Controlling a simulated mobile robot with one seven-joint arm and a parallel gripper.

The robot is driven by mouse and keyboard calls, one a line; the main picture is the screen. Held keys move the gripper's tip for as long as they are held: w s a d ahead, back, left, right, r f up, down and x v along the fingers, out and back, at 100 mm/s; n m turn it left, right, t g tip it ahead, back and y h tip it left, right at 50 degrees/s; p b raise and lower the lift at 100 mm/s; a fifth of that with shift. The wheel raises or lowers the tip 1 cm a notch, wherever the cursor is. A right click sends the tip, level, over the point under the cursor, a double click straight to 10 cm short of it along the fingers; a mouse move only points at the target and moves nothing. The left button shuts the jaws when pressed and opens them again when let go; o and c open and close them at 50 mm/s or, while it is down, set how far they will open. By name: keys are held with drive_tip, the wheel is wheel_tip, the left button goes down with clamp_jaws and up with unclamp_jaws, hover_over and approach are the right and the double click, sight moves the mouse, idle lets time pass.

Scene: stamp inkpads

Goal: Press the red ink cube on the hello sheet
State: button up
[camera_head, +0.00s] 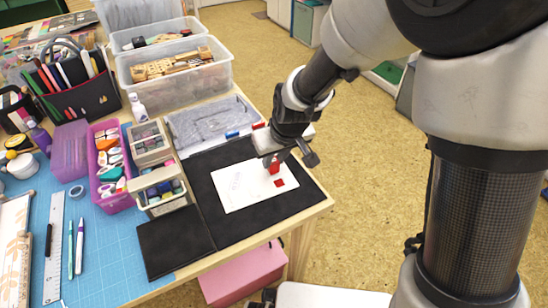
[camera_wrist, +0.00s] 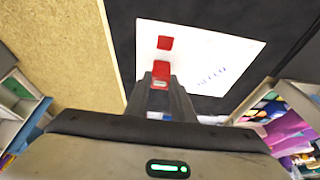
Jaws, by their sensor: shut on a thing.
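The hello sheet (camera_head: 240,190) is white and lies on the black mat. It bears faint handwriting, which reads as HELLO in the wrist view (camera_wrist: 212,74). A flat red square mark (camera_head: 279,183) is on the sheet near its right edge; it also shows in the wrist view (camera_wrist: 165,43). My gripper (camera_head: 274,161) is shut on the red ink cube (camera_head: 274,168), close over the sheet beside the red mark. The cube shows between my fingertips in the wrist view (camera_wrist: 160,70). I cannot tell whether its lower face touches the paper.
The black mat (camera_head: 230,226) lies at the table's right edge, with bare wood beyond. A clear tray (camera_head: 205,122) stands behind it. Small boxes of ink pads (camera_head: 160,190) and a pink basket (camera_head: 108,165) stand to the left. Several clear bins stand farther back.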

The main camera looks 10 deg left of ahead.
drive_tip(key=shift+s+f+b, duration=0.1)
drive_tip(key=shift+f+b, duration=0.45)
drive_tip(key=shift+f, duration=0.15)
idle(1.4)
drive_tip(key=shift+r, duration=0.1)
drive_tip(key=shift+r+p, duration=0.45)
drive_tip(key=shift+r, duration=0.1)
drive_tip(key=shift+r+p, duration=2.05)
drive_tip(key=shift+r, duration=0.75)
